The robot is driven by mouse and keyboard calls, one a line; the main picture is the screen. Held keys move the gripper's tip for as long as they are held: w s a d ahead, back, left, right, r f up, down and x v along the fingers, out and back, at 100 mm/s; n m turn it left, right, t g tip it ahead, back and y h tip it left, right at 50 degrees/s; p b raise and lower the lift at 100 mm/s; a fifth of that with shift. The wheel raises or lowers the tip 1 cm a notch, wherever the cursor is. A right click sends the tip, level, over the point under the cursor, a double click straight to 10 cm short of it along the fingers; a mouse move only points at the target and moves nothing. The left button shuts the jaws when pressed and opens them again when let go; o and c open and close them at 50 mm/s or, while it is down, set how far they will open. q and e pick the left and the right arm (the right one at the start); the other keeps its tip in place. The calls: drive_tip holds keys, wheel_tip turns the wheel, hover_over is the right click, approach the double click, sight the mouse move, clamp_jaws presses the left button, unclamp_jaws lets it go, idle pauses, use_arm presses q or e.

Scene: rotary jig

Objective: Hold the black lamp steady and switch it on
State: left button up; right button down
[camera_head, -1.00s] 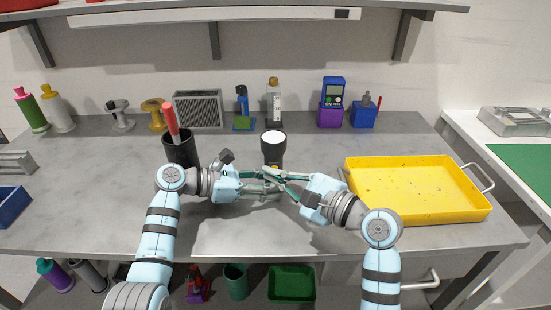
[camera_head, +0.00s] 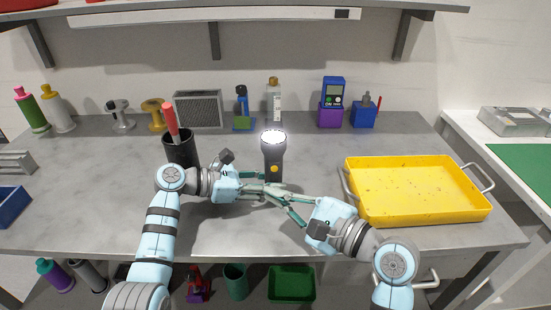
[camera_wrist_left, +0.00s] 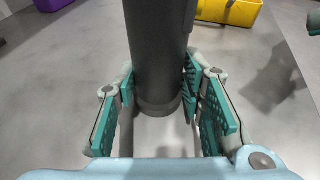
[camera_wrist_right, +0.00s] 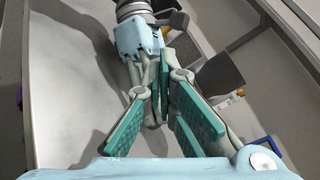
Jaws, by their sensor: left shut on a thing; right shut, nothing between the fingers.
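The black lamp (camera_head: 272,155) stands upright near the middle of the grey table, its round face up and glowing bright white. An orange button (camera_head: 274,169) shows on its near side. My left gripper (camera_head: 276,190) is shut on the lamp's lower body; in the left wrist view the dark lamp body (camera_wrist_left: 157,55) stands between the finger pads (camera_wrist_left: 152,100). My right gripper (camera_head: 290,205) is shut and empty, just in front and to the right of the lamp, apart from the button. The right wrist view shows its fingers close to my left gripper.
A yellow tray (camera_head: 350,205) with handles lies to the right. A black cup (camera_head: 181,150) holding a red-handled tool stands left of the lamp, close to my left arm. Bottles, spools, a grey speaker-like box (camera_head: 198,109) and a blue meter (camera_head: 333,92) line the back.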

drive_tip(key=shift+s, duration=0.75)
use_arm(q)
drive_tip(key=o, duration=1)
drive_tip(key=shift+c, duration=0.2)
use_arm(e)
drive_tip(key=shift+d, duration=0.1)
